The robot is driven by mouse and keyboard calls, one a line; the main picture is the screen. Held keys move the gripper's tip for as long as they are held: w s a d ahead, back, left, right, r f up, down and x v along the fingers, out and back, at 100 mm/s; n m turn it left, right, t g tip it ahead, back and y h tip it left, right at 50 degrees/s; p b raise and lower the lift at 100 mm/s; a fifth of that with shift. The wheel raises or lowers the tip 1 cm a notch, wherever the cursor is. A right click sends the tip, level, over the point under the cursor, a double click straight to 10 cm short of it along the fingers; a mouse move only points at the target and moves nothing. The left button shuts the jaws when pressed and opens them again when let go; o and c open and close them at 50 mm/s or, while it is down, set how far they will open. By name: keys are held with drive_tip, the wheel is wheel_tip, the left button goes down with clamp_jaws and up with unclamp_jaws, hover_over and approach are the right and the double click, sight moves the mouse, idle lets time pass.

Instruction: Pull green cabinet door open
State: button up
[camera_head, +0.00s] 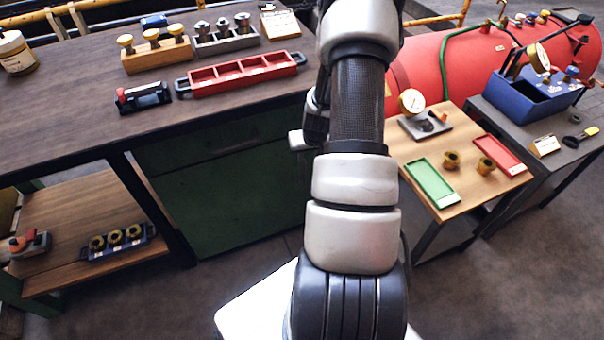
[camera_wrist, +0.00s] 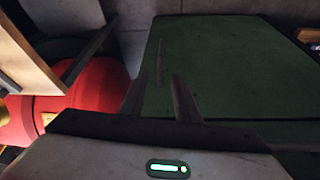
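The green cabinet (camera_head: 225,190) sits under the dark-topped workbench in the head view, and its front looks flush and shut. A dark panel with a handle-like strip (camera_head: 218,147) spans its upper part. In the wrist view a green face (camera_wrist: 235,70) fills the right and middle, with a thin upright bar (camera_wrist: 160,62) near its left edge. My gripper (camera_wrist: 160,88) has its two fingers apart and nothing visible between them. The bar appears beyond the fingertips, roughly between them; I cannot tell the remaining distance. In the head view my arm hides most of the gripper.
The workbench top (camera_head: 60,100) holds a red tray (camera_head: 242,74) and fittings near its edge. A small wooden table (camera_head: 450,205) with a green tray (camera_head: 431,184) stands right of my arm. A red tank (camera_head: 440,65) lies behind it. Floor before the cabinet is clear.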

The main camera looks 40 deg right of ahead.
sight(305, 170)
drive_tip(key=b+x, duration=0.3)
drive_tip(key=x, duration=1.3)
drive_tip(key=shift+w+d+f+b, duration=0.1)
drive_tip(key=shift+w+f+b, duration=0.1)
drive_tip(key=shift+f+b, duration=0.1)
clamp_jaws()
